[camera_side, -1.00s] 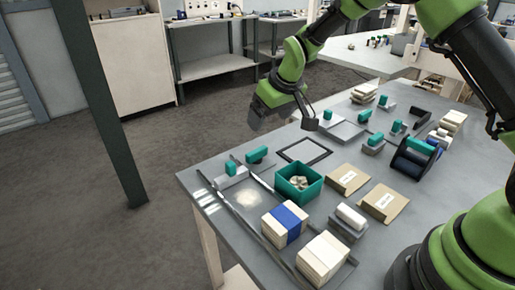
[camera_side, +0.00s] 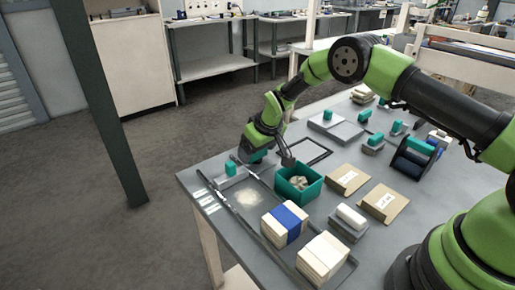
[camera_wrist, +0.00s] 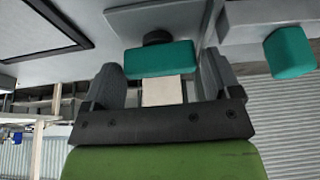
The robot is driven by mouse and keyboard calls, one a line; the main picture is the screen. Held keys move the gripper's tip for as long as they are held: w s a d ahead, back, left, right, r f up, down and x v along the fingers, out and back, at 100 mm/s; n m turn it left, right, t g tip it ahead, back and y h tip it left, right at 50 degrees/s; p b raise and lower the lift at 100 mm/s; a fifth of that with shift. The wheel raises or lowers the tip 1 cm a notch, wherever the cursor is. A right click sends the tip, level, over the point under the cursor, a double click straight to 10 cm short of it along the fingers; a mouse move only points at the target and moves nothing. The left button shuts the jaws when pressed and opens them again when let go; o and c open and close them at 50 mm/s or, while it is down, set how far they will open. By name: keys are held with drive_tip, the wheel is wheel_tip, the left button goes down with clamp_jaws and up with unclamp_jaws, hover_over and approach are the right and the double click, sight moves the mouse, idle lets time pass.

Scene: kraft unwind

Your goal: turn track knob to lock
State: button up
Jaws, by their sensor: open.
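A teal bar-shaped knob (camera_wrist: 160,58) on a short dark stem shows in the wrist view, rising from a grey plate (camera_wrist: 150,18). My gripper (camera_wrist: 161,68) is open, with one finger towards each end of this knob; I cannot tell whether they touch it. In the side view my gripper (camera_side: 258,156) is low at the far left part of the table and hides this knob. A second teal knob (camera_wrist: 290,52) is to the right in the wrist view and also stands left of my gripper in the side view (camera_side: 230,168). Which knob is the track knob is not marked.
A teal bin (camera_side: 300,190) with pale pieces is close to the right of my gripper. A black frame (camera_side: 318,147) lies behind the bin. Dark rails (camera_side: 262,232), a blue-banded stack (camera_side: 284,222) and brown packets (camera_side: 383,203) lie nearer. More teal-knobbed fixtures (camera_side: 374,142) stand farther right.

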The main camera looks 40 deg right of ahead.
drive_tip(key=c, duration=0.7)
drive_tip(key=shift+o, duration=0.3)
drive_tip(key=shift+n, duration=0.3)
drive_tip(key=n+y, duration=0.1)
drive_tip(key=n, duration=0.1)
drive_tip(key=n+y, duration=0.1)
drive_tip(key=n, duration=0.2)
drive_tip(key=shift+w+d+g, duration=0.1)
drive_tip(key=shift+g, duration=0.3)
drive_tip(key=n+y, duration=0.1)
drive_tip(key=n, duration=0.2)
drive_tip(key=n+g, duration=0.1)
drive_tip(key=n, duration=0.2)
drive_tip(key=shift+g+y, duration=0.3)
drive_tip(key=shift+y, duration=0.1)
drive_tip(key=shift+n, duration=0.3)
drive_tip(key=o, duration=0.6)
